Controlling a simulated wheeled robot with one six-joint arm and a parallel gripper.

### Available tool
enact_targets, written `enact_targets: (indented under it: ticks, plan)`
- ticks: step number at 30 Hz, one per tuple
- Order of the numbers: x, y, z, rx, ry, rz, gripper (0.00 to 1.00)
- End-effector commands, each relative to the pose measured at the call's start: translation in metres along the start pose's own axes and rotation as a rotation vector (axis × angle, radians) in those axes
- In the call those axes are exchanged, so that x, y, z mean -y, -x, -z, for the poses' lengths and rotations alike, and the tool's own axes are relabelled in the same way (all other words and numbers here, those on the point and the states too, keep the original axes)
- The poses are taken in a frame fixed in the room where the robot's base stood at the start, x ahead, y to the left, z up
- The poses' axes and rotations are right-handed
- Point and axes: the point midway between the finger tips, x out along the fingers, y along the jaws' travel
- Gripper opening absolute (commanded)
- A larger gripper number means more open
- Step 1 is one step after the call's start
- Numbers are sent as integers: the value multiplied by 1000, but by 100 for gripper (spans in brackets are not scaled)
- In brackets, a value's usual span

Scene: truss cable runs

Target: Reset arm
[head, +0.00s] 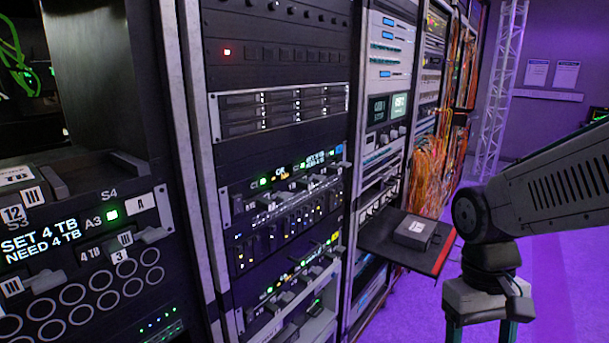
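My arm comes in from the right edge and bends down at a dark joint. My gripper (482,331) hangs below it at the lower right, pointing down. Its two fingers stand well apart, with purple floor showing between them. The fingertips are cut off by the bottom edge of the picture. I see nothing held between the visible parts of the fingers. The gripper is in front of and to the right of a pull-out shelf (378,238), apart from it in the picture.
A small dark box with a white label (413,231) sits on the shelf. Equipment racks fill the left and middle, including a drive unit (85,235) reading "SET 4 TB NEED 4 TB". Orange cables (432,165) hang behind the shelf. A truss (499,85) stands farther back. Purple floor (565,285) is open at right.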

Motion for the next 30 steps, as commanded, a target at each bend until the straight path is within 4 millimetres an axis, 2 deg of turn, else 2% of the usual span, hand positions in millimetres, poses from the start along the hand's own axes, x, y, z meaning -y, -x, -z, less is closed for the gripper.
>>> enact_targets:
  ticks: [1, 3, 6, 9, 16, 25, 26, 30]
  plan:
    - [1, 10, -17, -23, -21, 11, 71]
    - [2, 19, -37, -48, -43, 24, 71]
    - [4, 31, -60, -111, -59, 41, 71]
    - [4, 42, -75, -197, -71, 46, 71]
    - [4, 62, -91, -331, -88, 43, 71]
    - [3, 65, -92, -348, -92, 42, 71]
    - [3, 65, -92, -348, -92, 42, 68]
    - [3, 65, -92, -348, -92, 42, 29]
